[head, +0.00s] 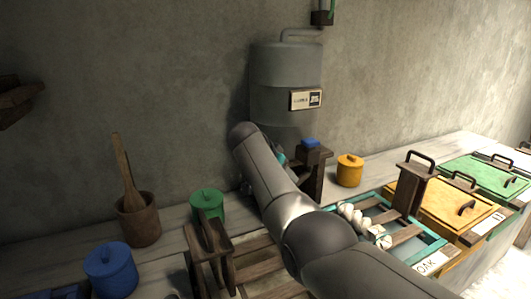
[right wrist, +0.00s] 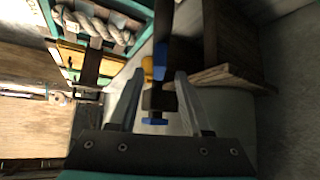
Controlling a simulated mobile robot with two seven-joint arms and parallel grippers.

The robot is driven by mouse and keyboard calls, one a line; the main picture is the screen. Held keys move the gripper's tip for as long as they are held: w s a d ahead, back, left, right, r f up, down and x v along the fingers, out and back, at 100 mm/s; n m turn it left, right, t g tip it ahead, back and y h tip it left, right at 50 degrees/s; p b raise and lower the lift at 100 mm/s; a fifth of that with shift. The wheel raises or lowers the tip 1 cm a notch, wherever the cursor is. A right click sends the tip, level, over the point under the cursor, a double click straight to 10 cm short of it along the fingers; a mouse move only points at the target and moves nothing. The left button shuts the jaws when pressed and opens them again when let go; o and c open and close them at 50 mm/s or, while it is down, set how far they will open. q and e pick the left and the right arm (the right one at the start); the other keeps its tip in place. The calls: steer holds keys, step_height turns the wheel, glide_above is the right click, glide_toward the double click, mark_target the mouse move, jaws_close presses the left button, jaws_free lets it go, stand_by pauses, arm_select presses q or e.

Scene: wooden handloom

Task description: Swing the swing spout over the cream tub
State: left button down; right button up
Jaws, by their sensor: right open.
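My right arm reaches up from the lower right in the head view, and its gripper is mostly hidden behind the forearm near the tank's foot. In the right wrist view my right gripper (right wrist: 158,80) is open. A dark bar with blue ends, probably the swing spout or its handle (right wrist: 157,121), shows between and beyond the fingers. I cannot tell whether they touch it. In the head view a blue-topped dark block (head: 310,150) stands at the tank's lower right. I cannot make out a cream tub. My left gripper is not in view.
The grey tank (head: 285,65) stands against the wall. A green pot (head: 207,206), a blue pot (head: 111,270), a mortar (head: 138,220) and an orange pot (head: 349,171) are on the bench. Yellow (head: 440,207) and green (head: 480,178) lidded bins stand right.

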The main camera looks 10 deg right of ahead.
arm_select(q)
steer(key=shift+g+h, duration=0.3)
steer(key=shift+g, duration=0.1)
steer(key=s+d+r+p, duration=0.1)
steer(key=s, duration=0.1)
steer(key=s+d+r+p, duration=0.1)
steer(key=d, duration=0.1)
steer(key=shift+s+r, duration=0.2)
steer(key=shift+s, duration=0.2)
arm_select(e)
steer(key=v, duration=1.2)
steer(key=shift+a+r, duration=0.3)
steer(key=shift+s, duration=0.1)
